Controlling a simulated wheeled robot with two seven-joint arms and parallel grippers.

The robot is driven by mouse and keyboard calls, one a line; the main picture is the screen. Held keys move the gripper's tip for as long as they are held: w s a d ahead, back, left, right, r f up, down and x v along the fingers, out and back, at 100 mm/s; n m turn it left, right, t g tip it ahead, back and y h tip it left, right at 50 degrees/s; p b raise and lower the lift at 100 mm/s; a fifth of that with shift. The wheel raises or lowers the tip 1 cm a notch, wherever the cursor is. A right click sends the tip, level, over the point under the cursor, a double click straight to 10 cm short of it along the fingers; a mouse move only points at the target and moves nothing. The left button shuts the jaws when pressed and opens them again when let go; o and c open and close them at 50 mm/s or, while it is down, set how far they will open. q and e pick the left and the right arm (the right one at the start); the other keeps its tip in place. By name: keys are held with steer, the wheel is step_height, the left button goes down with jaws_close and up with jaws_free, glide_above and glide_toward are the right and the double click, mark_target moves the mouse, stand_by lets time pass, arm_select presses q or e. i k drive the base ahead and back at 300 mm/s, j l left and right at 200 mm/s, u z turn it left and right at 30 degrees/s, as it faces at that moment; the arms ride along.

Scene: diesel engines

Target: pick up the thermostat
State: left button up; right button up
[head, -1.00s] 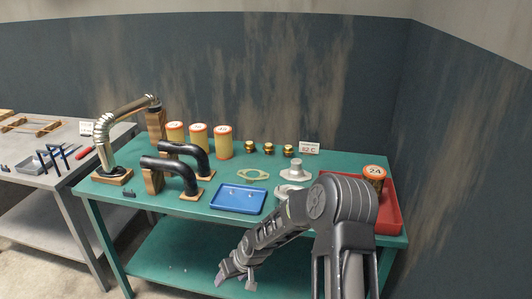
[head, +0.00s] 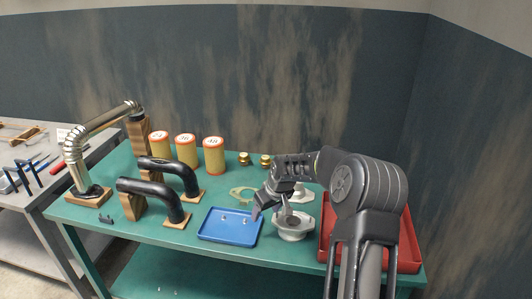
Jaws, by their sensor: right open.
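Two small brass thermostats stand at the back of the green table, a left one (head: 244,158) and a right one (head: 266,161). A third brass one, seen earlier beside a "82 C" card, is hidden behind my right arm now. My right gripper (head: 272,213) is open and empty, pointing down. It appears above the gap between the blue tray and a grey metal housing, well in front of the brass thermostats. My left gripper is out of view.
The blue tray (head: 215,235) holds small parts. A grey housing (head: 293,229) stands beside it, with a gasket (head: 241,196) behind. Orange filters (head: 214,156) and black pipes (head: 150,190) stand left. A red tray (head: 410,245) lies right, partly behind my arm.

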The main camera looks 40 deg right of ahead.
mark_target(265, 161)
steer(key=i+l, duration=0.45)
steer(key=l, duration=0.15)
steer(key=i+l, duration=0.5)
steer(key=l, duration=0.15)
